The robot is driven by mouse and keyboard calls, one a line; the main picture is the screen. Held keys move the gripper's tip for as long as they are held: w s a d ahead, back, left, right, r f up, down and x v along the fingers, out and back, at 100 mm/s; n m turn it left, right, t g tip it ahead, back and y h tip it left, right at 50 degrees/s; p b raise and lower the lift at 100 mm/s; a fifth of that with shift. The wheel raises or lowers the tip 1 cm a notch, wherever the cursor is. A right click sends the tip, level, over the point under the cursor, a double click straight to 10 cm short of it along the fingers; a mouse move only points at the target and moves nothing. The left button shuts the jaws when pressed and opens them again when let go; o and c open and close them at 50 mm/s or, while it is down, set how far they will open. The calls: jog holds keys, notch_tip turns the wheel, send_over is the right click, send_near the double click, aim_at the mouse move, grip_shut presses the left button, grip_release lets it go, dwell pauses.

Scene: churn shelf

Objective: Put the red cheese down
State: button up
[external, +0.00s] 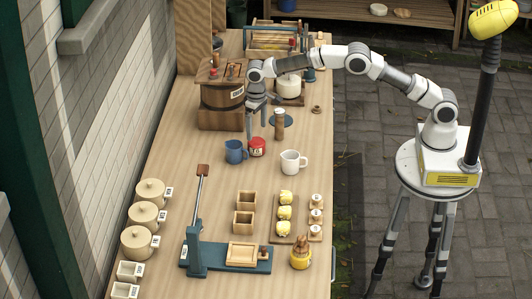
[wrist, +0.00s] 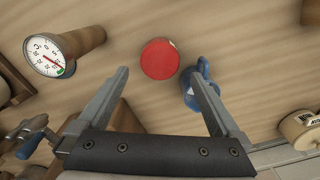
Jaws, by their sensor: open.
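The red cheese (external: 257,146) is a small red cylinder with a pale label on its side. It stands on the wooden table, just right of the blue mug (external: 235,151). In the wrist view its round red top (wrist: 159,58) shows beyond my fingertips, between their lines. My gripper (external: 258,110) is above the table, behind the cheese in the external view. It is open, with both fingers (wrist: 160,76) wide apart and nothing held between them. The cheese appears clear of both fingers.
The blue mug (wrist: 200,82) is close to the right finger in the wrist view. A white mug (external: 292,161) stands right of the cheese. A wooden churn (external: 222,95) stands left of my gripper.

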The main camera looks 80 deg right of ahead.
notch_tip(320, 180, up, 4)
jog(key=r, duration=0.1)
notch_tip(320, 180, up, 12)
jog(key=f+n+t, duration=0.1)
send_over(257, 141)
jog(key=s, duration=0.7)
jog(key=s+a+r+n+t, duration=0.1)
jog(key=s+r+t, duration=0.1)
jog(key=s+r, duration=0.7)
jog(key=s+f+n+t, duration=0.1)
jog(key=s+f, duration=0.1)
jog(key=s, duration=1.1)
jog(key=s+a+f+n+t, duration=0.1)
jog(key=s+f+n, duration=0.1)
jog(key=s, duration=1.1)
jog(key=shift+s+f+t, duration=0.15)
jog(key=shift+s+t, duration=0.15)
jog(key=shift+s, duration=0.05)
jog(key=shift+a, duration=0.1)
